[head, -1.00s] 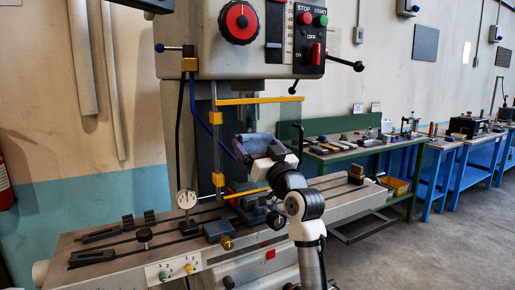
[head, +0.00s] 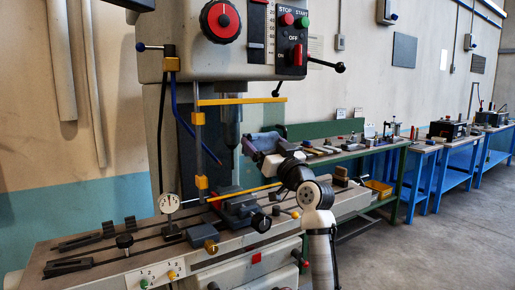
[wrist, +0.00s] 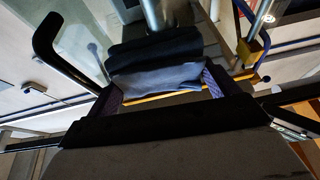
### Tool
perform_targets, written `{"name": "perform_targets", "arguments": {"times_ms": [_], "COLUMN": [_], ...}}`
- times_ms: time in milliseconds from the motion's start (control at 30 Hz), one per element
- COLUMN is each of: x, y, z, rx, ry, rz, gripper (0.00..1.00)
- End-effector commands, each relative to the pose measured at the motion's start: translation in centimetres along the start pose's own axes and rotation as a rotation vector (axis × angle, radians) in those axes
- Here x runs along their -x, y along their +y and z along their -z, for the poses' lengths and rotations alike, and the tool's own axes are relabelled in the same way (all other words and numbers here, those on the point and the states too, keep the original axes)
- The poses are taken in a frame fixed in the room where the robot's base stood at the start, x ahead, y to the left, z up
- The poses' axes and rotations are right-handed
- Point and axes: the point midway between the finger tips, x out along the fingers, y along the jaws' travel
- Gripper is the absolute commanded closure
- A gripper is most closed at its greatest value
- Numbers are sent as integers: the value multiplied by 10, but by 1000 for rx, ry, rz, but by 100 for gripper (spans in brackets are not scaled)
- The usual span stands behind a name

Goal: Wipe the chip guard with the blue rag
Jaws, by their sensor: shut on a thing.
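The chip guard is a clear pane between an upper yellow bar (head: 243,100) and a lower yellow bar, hung on a post beside the drill spindle. My gripper (head: 262,145) is shut on the blue rag (head: 264,138), in front of the right part of the guard. In the wrist view the rag (wrist: 155,76) is bunched between the two fingers, with the guard's lower yellow bar (wrist: 160,97) just beyond it. A faint grey smudge shows through the pane at the upper left there. I cannot tell whether the rag touches the pane.
The drill press head (head: 215,40) stands above. A vise (head: 238,208), a dial gauge (head: 169,203) and clamps sit on the slotted machine table (head: 90,262). Workbenches with tools (head: 345,152) line the right wall. The floor at right is clear.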

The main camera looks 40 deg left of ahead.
Motion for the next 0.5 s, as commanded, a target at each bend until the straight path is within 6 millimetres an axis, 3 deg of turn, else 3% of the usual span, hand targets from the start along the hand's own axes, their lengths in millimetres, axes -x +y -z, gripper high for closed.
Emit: {"name": "perform_targets", "arguments": {"times_ms": [500], "x": [7], "y": [9], "z": [4], "rx": [2], "ry": [5], "rz": [-6], "gripper": [32]}}
